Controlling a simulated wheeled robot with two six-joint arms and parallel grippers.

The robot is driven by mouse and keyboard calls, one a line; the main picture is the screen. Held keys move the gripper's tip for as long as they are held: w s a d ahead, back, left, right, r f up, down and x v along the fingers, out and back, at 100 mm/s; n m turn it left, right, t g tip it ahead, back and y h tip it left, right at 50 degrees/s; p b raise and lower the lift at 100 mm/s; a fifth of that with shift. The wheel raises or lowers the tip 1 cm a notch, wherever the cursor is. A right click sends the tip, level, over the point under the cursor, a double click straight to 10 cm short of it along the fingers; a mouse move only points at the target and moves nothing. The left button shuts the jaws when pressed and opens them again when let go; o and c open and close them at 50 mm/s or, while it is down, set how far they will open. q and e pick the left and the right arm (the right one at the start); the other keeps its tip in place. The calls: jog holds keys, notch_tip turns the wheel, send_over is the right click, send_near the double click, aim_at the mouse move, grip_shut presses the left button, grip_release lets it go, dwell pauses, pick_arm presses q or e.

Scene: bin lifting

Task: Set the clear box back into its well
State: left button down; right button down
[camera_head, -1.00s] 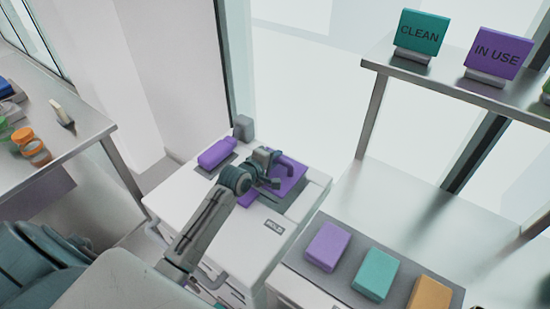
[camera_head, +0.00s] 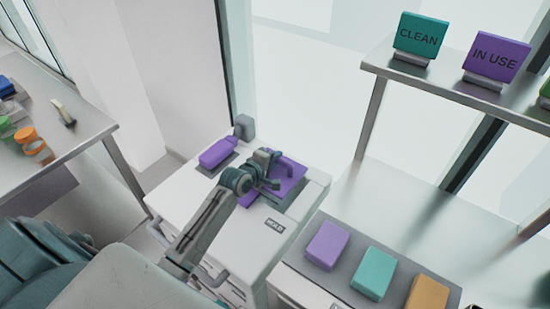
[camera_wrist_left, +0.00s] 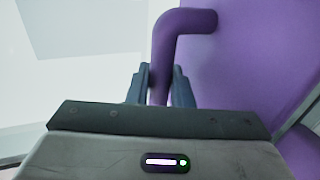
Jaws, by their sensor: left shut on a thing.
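A purple panel (camera_head: 293,172) with a bent purple handle (camera_wrist_left: 180,22) is at the top of the white cart (camera_head: 240,235), on the grey recessed area. My left gripper (camera_head: 275,182) is over this panel. In the left wrist view my left gripper (camera_wrist_left: 162,85) is shut on the handle, with a finger on each side of the bar. The wrist and fingers cover part of the panel. I cannot make out a clear box or whether the panel belongs to one. My right gripper is not in view.
A grey tray (camera_head: 340,280) holds purple, teal and orange blocks at the right. A shelf (camera_head: 455,85) with signs stands behind. A side table (camera_head: 75,135) with small items is at the left.

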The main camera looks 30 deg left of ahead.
pick_arm(q)
jog(key=shift+p, duration=0.3)
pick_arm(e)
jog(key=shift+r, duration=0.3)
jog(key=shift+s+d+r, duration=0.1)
pick_arm(q)
jog(key=c, duration=1.2)
grip_release()
jog(key=shift+f, duration=0.15)
jog(key=shift+s, duration=0.3)
jog(key=v, duration=1)
jog(key=shift+b, duration=0.3)
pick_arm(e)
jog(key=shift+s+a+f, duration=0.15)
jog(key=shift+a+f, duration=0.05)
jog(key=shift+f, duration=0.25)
pick_arm(q)
jog(key=shift+s, duration=0.15)
